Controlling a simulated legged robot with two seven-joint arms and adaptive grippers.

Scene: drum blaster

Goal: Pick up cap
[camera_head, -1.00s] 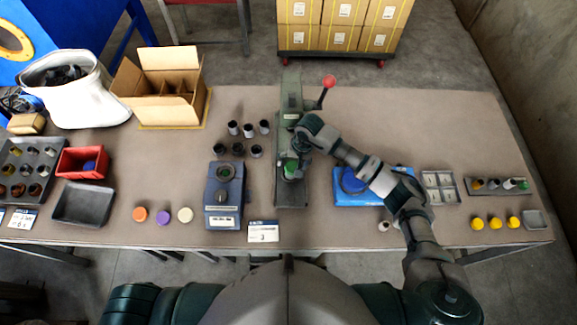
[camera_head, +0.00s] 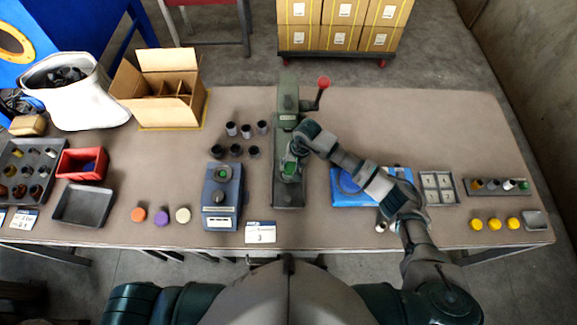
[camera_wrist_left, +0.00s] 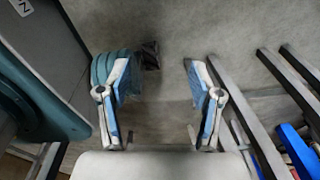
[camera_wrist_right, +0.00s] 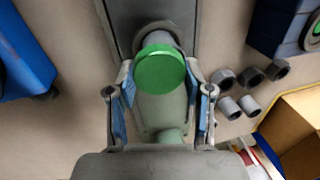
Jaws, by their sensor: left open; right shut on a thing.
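A round green cap (camera_wrist_right: 160,68) sits on a grey cylindrical piece at the green-grey lever press, between the fingertips of my right gripper (camera_wrist_right: 160,78). My right gripper is shut on the cap, its blue-padded fingers at its left and right sides. In the head view the green cap (camera_head: 289,169) shows partly, just below my right gripper (camera_head: 298,150) at the press (camera_head: 288,195). My left gripper (camera_wrist_left: 155,68) is open and empty above the floor in the left wrist view. It is not in the head view.
Orange (camera_head: 138,215), purple (camera_head: 162,217) and off-white (camera_head: 183,215) caps lie left of a blue-grey device (camera_head: 221,190). Several dark cups (camera_head: 236,149) stand left of the press. A red-knobbed lever (camera_head: 323,83) rises behind my right gripper. A blue pad (camera_head: 345,195) lies right of it.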

